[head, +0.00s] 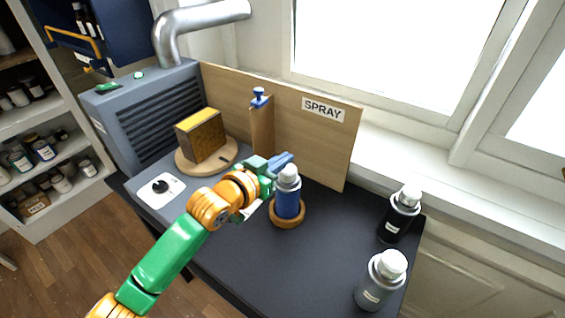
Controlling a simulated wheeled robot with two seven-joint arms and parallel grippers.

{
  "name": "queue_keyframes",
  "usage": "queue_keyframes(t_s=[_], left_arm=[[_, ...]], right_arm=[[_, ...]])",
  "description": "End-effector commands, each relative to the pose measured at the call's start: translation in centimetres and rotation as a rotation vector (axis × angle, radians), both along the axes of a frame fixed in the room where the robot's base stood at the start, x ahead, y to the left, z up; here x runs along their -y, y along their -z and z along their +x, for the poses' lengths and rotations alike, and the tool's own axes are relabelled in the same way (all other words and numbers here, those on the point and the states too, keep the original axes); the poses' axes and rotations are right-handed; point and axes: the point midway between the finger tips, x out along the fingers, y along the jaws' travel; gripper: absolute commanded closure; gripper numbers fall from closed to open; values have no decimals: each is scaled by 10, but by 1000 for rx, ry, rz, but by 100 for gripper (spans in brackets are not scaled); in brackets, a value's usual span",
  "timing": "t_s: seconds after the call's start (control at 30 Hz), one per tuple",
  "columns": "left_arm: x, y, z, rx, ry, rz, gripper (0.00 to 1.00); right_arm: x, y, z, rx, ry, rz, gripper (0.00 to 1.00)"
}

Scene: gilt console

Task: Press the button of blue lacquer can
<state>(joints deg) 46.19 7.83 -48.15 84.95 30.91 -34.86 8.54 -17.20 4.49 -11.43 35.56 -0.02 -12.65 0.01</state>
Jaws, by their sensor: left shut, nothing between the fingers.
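The blue lacquer can (288,203) stands upright in a round wooden ring holder (287,218) on the dark tabletop. It has a blue body and a grey-white top. My left gripper (283,162) is shut and empty, with its blue-grey fingers at the height of the can's top, just behind or above it. The fingers and the can's top overlap in the picture, so I cannot tell whether they touch. The button itself is not clearly visible. My right gripper is not in view.
A black can (398,218) and a grey can (379,282) stand at the table's right. A wooden SPRAY panel (335,146) rises behind. A yellow-topped block (201,136) sits on a round wooden turntable (184,168) beside a grey vented unit (150,112). The front tabletop is clear.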

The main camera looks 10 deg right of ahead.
Motion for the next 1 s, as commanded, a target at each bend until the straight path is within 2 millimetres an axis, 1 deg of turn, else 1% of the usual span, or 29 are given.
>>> queue_keyframes(t_s=[0.1,0.2,0.53,0.57,0.73,1.0], left_arm=[[0,13,0,-3,-2,0,100],[0,19,0,-1,0,-1,100],[-1,22,0,-1,-1,-1,100],[-1,23,0,-1,-1,-1,100],[-1,43,0,-3,-2,-1,100],[-1,45,-1,-10,-2,7,100]], right_arm=[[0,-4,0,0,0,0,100],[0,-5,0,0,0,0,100],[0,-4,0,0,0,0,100],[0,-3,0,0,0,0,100],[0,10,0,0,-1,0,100],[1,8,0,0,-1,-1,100]])
